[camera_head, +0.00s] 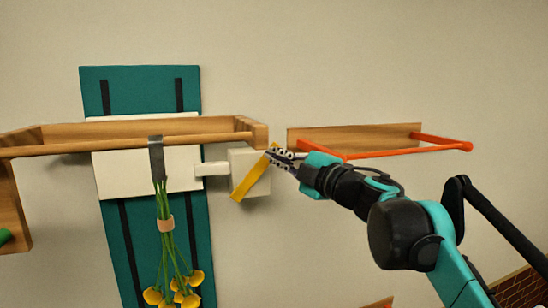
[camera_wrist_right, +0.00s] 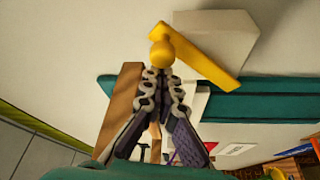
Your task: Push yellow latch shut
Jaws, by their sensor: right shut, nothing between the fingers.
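The yellow latch (camera_head: 250,180) is a flat bar on a white block (camera_head: 238,160) on the wall. In the head view it slants from upper right down to lower left. In the right wrist view the latch bar (camera_wrist_right: 205,67) crosses the white block (camera_wrist_right: 215,35), with a round yellow knob (camera_wrist_right: 163,48) at its left end. My right gripper (camera_head: 274,153) is shut and empty at the latch's upper end. In the wrist view its fingertips (camera_wrist_right: 161,76) are just below the knob; I cannot tell whether they touch. My left gripper is not in view.
A wooden rail (camera_head: 200,140) runs to the left, with a hanging bunch of yellow flowers (camera_head: 175,290) clipped to it. A teal panel (camera_head: 140,80) is behind. A wooden shelf board (camera_head: 375,136) with an orange rail (camera_head: 440,148) is to the right, behind my right arm.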

